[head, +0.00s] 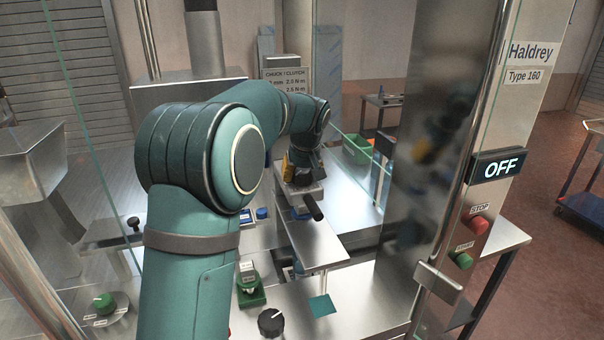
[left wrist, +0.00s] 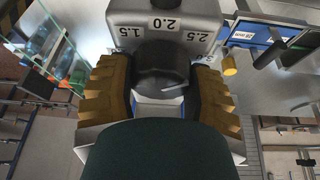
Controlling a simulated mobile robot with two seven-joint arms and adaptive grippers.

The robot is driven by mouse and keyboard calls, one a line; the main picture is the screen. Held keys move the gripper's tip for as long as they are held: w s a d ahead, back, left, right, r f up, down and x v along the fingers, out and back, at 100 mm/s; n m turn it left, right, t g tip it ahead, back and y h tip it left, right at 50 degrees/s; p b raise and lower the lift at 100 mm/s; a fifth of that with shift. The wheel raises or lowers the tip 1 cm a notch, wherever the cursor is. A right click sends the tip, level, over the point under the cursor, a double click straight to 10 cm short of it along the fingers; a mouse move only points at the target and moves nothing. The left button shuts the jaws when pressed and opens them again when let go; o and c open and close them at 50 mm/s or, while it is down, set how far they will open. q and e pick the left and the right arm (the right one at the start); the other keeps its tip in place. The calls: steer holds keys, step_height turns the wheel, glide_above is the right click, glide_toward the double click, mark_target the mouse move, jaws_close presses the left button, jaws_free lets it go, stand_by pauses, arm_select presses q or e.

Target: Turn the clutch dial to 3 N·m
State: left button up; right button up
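The clutch dial (left wrist: 160,68) is a dark round knob in the left wrist view, below a grey housing (left wrist: 163,20) printed 1.5, 2.0 and 2.5. My right gripper is not in view.
A chart headed CHUCK / CLUTCH (head: 287,80) stands behind my arm. The display (head: 499,167) reads OFF, above red STOP (head: 478,225) and green START (head: 462,259) buttons. A black knob (head: 271,322) and green knob (head: 104,303) are in front. Glass panels and a steel post (head: 425,150) border the space.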

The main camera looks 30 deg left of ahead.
arm_select(q)
steer(key=m+h, duration=0.1)
steer(key=m, duration=0.2)
steer(key=shift+t, duration=0.3)
steer(key=shift+m+h, duration=0.5)
steer(key=shift+m, duration=0.8)
steer(key=o, duration=1.2)
